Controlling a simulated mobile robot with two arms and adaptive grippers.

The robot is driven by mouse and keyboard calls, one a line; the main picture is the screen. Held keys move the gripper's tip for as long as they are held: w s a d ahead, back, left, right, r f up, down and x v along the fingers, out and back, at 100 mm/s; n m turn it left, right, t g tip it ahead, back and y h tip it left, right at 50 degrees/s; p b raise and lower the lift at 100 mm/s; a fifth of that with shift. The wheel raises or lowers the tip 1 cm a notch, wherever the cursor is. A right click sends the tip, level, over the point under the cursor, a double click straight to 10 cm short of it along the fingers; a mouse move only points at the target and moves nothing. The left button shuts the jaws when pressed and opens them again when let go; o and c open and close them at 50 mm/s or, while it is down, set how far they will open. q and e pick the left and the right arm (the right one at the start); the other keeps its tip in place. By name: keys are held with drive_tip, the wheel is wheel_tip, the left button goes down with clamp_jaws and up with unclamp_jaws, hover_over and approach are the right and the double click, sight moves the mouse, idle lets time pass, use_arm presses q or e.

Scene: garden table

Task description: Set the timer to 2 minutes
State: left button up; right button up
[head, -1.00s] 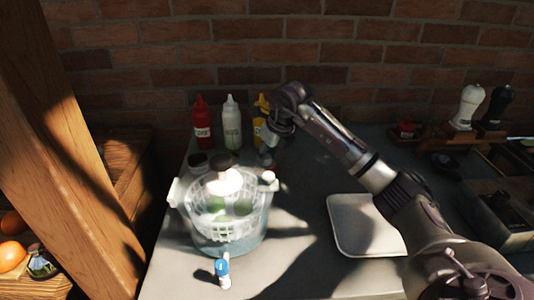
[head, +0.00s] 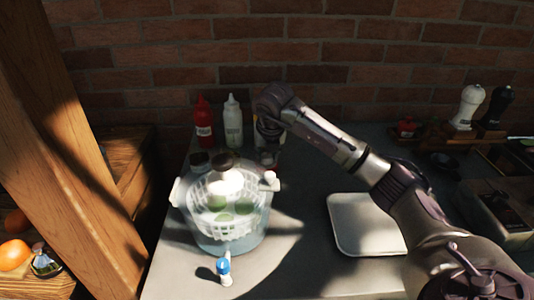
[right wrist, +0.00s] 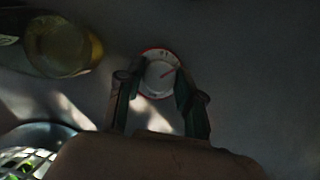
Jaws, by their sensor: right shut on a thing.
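The timer (right wrist: 161,72) shows in the right wrist view as a round white dial with a red rim and a red pointer line. My right gripper (right wrist: 160,88) has one finger on each side of the dial and is shut on it. In the head view my right gripper (head: 269,142) points down behind the pot, in front of the yellow bottle. The timer (head: 268,159) is small and partly hidden there; its setting cannot be read. My left gripper is not in view.
A clear pot with a white basket (head: 228,232) stands close in front of the gripper. A red bottle (head: 204,125) and a pale bottle (head: 232,125) stand behind. A white board (head: 362,225) lies right; a blue-capped item (head: 225,270) stands in front.

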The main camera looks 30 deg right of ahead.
drive_tip(key=shift+r, duration=0.1)
drive_tip(key=o, duration=1.2)
drive_tip(key=shift+c, duration=0.2)
drive_tip(key=v, duration=1.2)
